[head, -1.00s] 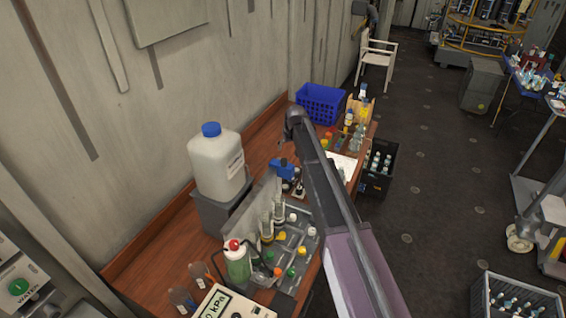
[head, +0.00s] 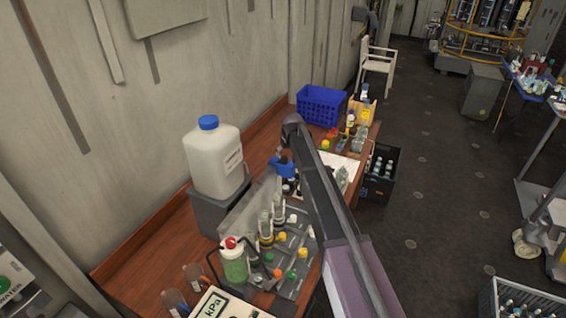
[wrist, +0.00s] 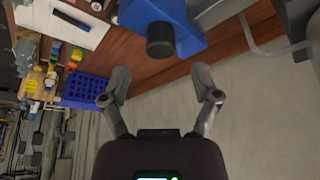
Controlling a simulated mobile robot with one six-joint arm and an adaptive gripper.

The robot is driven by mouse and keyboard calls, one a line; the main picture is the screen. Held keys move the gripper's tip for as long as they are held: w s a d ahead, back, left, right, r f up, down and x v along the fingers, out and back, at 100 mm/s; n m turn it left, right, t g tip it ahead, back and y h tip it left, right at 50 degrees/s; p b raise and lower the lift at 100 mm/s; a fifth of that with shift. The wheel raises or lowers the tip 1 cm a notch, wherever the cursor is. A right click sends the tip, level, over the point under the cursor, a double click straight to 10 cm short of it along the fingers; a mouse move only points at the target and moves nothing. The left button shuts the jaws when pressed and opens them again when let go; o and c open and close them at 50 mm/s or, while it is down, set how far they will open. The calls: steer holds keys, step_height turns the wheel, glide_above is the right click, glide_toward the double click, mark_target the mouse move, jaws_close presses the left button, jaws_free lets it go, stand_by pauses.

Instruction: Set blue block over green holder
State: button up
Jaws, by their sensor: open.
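My gripper (wrist: 161,82) is open and empty in the wrist view, its two fingers well apart. In the head view my arm hides it. A blue body with a black cylinder (wrist: 160,40) fills the top middle of the wrist view, beyond the fingers and apart from them. It looks like the blue device (head: 283,167) on the bench in the head view, partly behind my arm. Small coloured pieces, one of them yellow (wrist: 76,54), lie left in the wrist view. I cannot tell which piece is the blue block or the green holder.
The wooden bench (head: 150,262) runs along the wall. On it stand a white jug (head: 215,160), a blue basket (head: 320,105), a green-filled bottle (head: 235,262) and a grey tray with several caps. A black crate (head: 378,178) stands beside the bench.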

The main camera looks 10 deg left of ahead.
mark_target(284, 157)
steer(key=shift+b+x, duration=1.75)
steer(key=shift+x, duration=0.4)
jaws_close()
steer(key=shift+a, duration=0.1)
